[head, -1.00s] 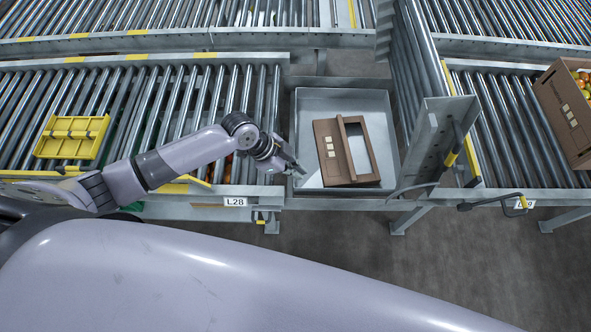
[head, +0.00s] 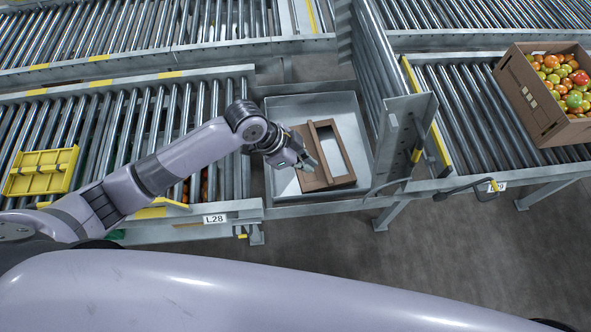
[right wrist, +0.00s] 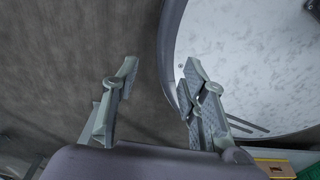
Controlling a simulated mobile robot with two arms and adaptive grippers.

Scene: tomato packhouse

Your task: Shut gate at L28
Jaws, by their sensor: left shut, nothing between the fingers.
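In the head view, the L28 label (head: 214,219) is on the front rail of the left conveyor. To its right is a gap, and the roller gate (head: 385,75) stands raised on the far side of that gap, beside the right conveyor. A handle bar (head: 419,149) with a yellow band is on the gate's near end. My left gripper (head: 307,164) is shut and empty, above the gap and in front of a brown carton, well left of the gate. My right gripper (right wrist: 157,80) is open and empty in the right wrist view.
A grey metal tray (head: 283,180) in the gap holds a tilted brown carton (head: 312,182). A carton of tomatoes (head: 527,95) stands on the right conveyor. A round, pale surface (right wrist: 245,60) lies near my right gripper.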

